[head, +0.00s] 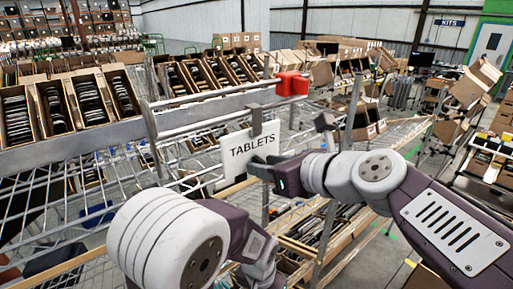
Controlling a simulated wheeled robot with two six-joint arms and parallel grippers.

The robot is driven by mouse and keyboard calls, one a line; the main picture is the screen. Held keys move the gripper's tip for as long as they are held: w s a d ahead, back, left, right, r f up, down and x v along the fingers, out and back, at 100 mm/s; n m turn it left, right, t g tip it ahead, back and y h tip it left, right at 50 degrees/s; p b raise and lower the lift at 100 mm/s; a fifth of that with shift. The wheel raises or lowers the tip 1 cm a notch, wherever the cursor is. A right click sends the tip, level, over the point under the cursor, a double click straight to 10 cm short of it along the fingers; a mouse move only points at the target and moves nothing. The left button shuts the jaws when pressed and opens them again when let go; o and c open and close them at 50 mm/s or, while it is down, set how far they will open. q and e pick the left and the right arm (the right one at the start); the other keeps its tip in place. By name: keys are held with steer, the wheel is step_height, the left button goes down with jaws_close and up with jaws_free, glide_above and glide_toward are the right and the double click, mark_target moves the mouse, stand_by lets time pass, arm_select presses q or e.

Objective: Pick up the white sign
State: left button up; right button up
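The white sign (238,143) reads TABLETS in dark letters. It is upright but tilted in the picture, just below a dark clip (257,118) at the shelf rail. My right gripper (262,168) is at the sign's lower right edge, with dark fingers overlapping it in the picture. I cannot tell whether the fingers are closed on the sign or only beside it. My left arm comes in at the bottom left, below the sign. Its gripper cannot be made out.
Wire shelving (110,170) with a metal rail surrounds the sign. Open cartons (62,105) of dark packed items stand tilted on the left. A red block (292,84) sits on the rail above the sign. More cartons (470,88) are stacked at the right.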

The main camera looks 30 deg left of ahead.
steer(key=shift+w+a+f, duration=0.1)
steer(key=shift+a, duration=0.25)
steer(key=shift+c, duration=0.4)
steer(key=shift+s+d, duration=0.15)
steer(key=shift+s, duration=0.1)
jaws_close()
steer(key=shift+w, duration=0.1)
